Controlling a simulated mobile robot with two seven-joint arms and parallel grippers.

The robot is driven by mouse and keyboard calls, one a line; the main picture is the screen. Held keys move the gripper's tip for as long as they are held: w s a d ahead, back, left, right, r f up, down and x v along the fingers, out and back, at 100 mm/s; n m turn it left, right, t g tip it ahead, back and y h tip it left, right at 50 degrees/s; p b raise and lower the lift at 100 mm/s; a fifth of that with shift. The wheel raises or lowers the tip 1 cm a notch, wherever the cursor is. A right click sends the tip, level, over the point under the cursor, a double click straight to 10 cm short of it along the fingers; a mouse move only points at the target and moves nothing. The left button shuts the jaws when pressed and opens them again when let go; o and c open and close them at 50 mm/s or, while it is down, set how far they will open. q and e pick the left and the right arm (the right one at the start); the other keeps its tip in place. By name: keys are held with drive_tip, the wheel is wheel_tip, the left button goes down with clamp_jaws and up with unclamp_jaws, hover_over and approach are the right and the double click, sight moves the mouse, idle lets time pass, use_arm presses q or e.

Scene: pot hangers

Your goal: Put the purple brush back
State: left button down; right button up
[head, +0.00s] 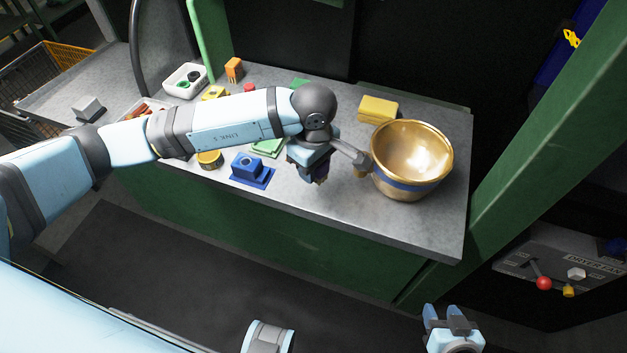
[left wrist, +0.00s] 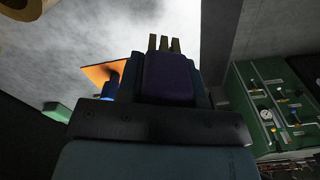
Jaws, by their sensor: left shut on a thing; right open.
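My left gripper (head: 313,170) is shut on the purple brush (left wrist: 168,78), which shows in the left wrist view as a dark purple block with three tan prongs pointing away. In the head view the brush is mostly hidden under my left wrist; only a dark bit shows above the grey tabletop (head: 330,222). My right gripper (head: 450,318) is open and empty at the bottom right, away from the table. I cannot pick out the brush's storage place.
A large brass pot (head: 412,160) with a blue band stands on the right. A yellow block (head: 378,109) is behind it. A blue block on a blue base (head: 252,172) and a yellow round piece (head: 209,160) lie to the left. The front right tabletop is clear.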

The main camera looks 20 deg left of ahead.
sight(314, 191)
use_arm(q)
wheel_tip(314, 191, down, 2)
drive_tip(key=shift+f, duration=0.1)
wheel_tip(314, 191, down, 3)
drive_tip(key=shift+f, duration=0.2)
drive_tip(key=shift+f, duration=0.2)
drive_tip(key=c, duration=0.8)
unclamp_jaws()
